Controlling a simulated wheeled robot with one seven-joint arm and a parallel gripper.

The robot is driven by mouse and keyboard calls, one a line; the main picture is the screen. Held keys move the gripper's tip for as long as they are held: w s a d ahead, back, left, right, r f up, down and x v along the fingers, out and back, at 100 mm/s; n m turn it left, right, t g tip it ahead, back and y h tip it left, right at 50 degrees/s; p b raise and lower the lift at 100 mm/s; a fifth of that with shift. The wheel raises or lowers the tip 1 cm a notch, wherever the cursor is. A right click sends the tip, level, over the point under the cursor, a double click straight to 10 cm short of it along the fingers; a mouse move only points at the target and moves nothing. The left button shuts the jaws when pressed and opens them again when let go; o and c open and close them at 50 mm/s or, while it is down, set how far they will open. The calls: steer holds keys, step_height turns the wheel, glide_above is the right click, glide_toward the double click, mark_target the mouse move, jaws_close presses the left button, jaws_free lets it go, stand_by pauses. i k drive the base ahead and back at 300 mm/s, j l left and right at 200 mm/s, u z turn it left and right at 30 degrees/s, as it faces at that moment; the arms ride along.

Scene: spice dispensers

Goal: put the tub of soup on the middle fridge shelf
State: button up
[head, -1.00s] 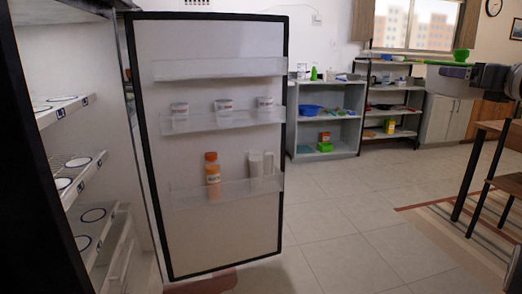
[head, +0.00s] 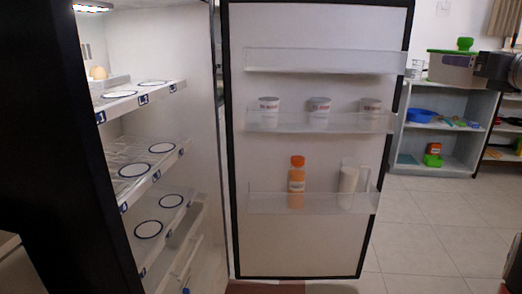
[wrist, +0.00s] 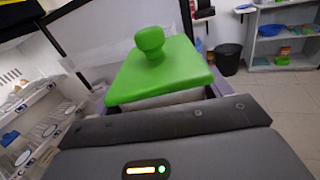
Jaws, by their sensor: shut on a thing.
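The tub of soup, with a green lid and round knob (head: 464,45), is at the right in the head view. It fills the middle of the wrist view (wrist: 160,72). My gripper (head: 458,70) is shut on the tub below its lid and holds it level in the air. The open fridge is at the left. My gripper is well to the right of this shelf, beyond the open door.
The fridge door (head: 315,240) stands open between shelves and tub, with several white cups and an orange bottle (head: 297,182) in its racks. The top shelf (head: 140,97) holds an egg tray at the back.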

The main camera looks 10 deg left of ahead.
mark_target(126, 169)
steer(key=i+u, duration=0.1)
steer(key=u, duration=0.3)
steer(key=i+u, duration=0.1)
steer(key=u, duration=0.35)
steer(key=l+u, duration=0.1)
steer(key=u, duration=0.3)
steer(key=i+l, duration=0.05)
